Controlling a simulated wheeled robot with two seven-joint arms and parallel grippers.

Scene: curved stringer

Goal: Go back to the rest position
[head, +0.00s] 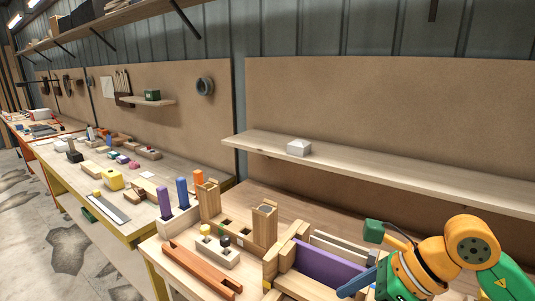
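My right arm, orange and green, comes in at the lower right corner. A blue part that looks like a finger of my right gripper (357,283) reaches left over the near edge of a wooden box with a purple panel (325,267). The rest of that gripper is hidden or cut off by the frame, so I cannot tell if it is open or holds anything. My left gripper is not in view.
The workbench holds a long orange-brown wooden channel (201,271), a block with coloured pegs (214,249) and upright wooden holders (265,224). A shelf (400,176) with a small white block (299,147) runs along the back board. Floor is free at left.

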